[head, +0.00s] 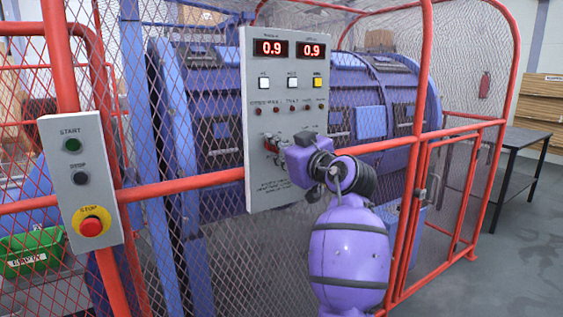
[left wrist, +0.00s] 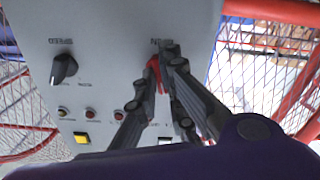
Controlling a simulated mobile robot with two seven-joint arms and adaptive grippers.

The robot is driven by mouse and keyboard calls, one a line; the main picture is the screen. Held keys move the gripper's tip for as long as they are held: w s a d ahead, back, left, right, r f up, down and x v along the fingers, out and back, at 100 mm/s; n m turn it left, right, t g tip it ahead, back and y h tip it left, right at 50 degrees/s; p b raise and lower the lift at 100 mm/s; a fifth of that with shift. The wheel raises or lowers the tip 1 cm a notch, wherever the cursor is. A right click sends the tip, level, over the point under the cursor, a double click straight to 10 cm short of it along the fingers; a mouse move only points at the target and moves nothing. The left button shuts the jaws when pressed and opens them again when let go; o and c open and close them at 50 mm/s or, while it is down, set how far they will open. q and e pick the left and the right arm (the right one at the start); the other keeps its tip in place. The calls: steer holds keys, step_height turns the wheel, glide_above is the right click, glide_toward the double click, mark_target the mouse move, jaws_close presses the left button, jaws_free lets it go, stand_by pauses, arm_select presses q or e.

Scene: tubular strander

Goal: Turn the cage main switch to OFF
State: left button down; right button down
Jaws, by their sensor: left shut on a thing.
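The main switch, a red handle (left wrist: 156,70), sits on the grey control panel (head: 257,190) below its rows of lamps and buttons. In the head view a bit of the red handle (head: 269,146) shows at the left of my left gripper (head: 279,147). My left gripper (left wrist: 160,72) is shut on the handle, one finger on each side of it. The fingers cover part of the handle and its markings, so I cannot tell its exact position. My right gripper is not in view.
A black speed knob (left wrist: 63,68) is beside the handle. Two red displays (head: 291,48) read 0.9. A start/stop box (head: 82,180) with a red stop button (head: 92,226) hangs at left. Red cage rails (head: 420,120) and mesh surround the blue machine (head: 180,120).

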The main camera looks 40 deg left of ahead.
arm_select(q)
steer(key=n+b, duration=0.3)
steer(key=shift+f, duration=0.1)
steer(key=shift+n+b, duration=1.15)
steer(key=shift+n, duration=0.35)
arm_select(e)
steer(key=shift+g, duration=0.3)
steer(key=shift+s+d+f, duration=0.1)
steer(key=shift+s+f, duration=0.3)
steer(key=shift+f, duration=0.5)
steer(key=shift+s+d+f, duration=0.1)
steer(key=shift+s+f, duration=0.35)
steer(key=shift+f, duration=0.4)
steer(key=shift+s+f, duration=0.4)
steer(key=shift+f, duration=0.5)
arm_select(q)
steer(key=shift+r, duration=0.2)
steer(key=c, duration=1.9)
jaws_free()
steer(key=shift+o, duration=0.2)
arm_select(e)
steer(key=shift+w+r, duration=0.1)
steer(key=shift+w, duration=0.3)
